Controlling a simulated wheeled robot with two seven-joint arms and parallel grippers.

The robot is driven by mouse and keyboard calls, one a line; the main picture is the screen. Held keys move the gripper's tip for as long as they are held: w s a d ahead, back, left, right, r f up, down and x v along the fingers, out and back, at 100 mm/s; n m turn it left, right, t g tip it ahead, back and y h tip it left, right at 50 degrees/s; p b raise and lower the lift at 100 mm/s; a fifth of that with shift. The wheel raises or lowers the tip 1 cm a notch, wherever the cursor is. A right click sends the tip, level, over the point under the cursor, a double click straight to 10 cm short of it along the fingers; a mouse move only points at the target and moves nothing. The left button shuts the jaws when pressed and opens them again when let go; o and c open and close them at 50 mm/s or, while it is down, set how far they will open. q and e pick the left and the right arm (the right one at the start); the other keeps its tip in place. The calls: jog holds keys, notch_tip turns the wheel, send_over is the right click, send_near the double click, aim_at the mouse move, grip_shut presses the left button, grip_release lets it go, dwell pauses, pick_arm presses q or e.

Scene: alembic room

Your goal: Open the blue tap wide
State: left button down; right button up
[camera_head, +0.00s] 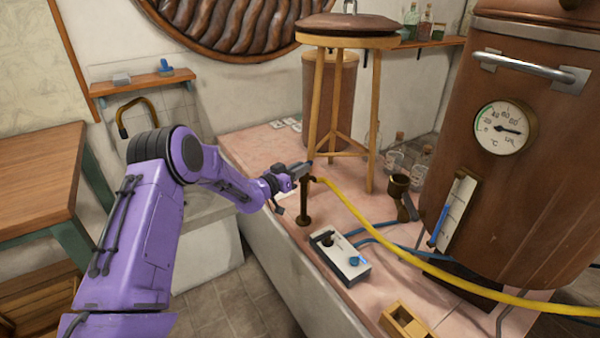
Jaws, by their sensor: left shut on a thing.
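A dark brown tap post (304,208) stands upright near the front edge of the pink counter, with a yellow hose (385,232) running from its top to the right. My left gripper (303,171) reaches in from the left and is shut on the top of this tap. The gripper covers the tap's handle, so its blue colour and how far it is turned cannot be seen. My right gripper is not in view.
A large copper boiler (520,150) with a dial gauge (503,128) stands at the right. A wooden stool (368,110) stands behind the tap. Blue hoses (385,243) and a small wooden box (403,322) lie near the counter's front. A wooden table (40,170) is at the left.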

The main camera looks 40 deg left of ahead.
pick_arm(q)
jog(key=shift+m+h, duration=0.5)
jog(key=shift+h, duration=0.2)
jog(key=c, duration=1)
grip_release()
jog(key=shift+c, duration=0.2)
jog(key=v, duration=1)
jog(key=shift+s+a+r, duration=0.2)
